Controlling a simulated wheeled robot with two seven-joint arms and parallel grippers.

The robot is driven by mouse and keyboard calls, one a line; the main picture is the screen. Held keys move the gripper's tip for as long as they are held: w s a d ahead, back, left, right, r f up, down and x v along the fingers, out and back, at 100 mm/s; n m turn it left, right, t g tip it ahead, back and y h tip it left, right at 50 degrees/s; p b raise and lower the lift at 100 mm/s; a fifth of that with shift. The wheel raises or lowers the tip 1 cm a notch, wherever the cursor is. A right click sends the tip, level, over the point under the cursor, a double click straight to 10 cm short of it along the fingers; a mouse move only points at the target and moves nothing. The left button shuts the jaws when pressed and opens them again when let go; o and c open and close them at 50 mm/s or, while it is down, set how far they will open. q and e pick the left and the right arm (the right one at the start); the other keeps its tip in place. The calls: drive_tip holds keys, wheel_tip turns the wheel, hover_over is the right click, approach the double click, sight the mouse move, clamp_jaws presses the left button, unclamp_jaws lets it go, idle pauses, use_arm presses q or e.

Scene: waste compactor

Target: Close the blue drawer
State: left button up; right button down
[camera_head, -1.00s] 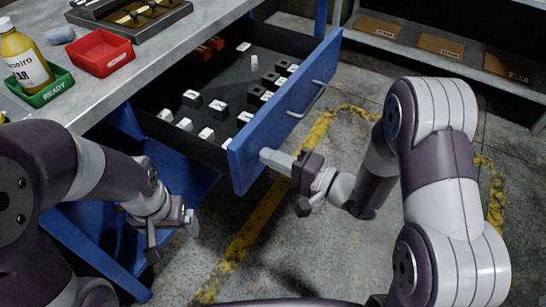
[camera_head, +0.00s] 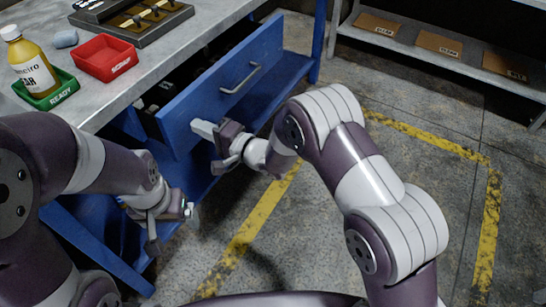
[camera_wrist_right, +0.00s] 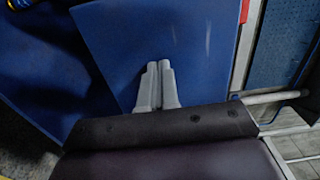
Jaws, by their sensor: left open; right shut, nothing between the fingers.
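In the right wrist view the shut fingers (camera_wrist_right: 157,82) point at the blue panel (camera_wrist_right: 155,35). My left gripper (camera_head: 172,222) is open and empty, low beside the bench frame, away from the drawer.
On the workbench top (camera_head: 130,93) are a yellow bottle (camera_head: 30,62) in a green tray (camera_head: 58,93), a red tray (camera_head: 105,58) and a dark fixture (camera_head: 135,20). A low shelf (camera_head: 440,50) stands at the back right. The floor to the right is clear.

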drive_tip(key=b+x, duration=0.1)
drive_tip(key=x, duration=0.8)
drive_tip(key=shift+f, duration=0.1)
drive_tip(key=shift+w+a, duration=0.2)
drive_tip(key=shift+a, duration=0.05)
drive_tip(key=shift+w+r, duration=0.1)
drive_tip(key=shift+r, duration=0.25)
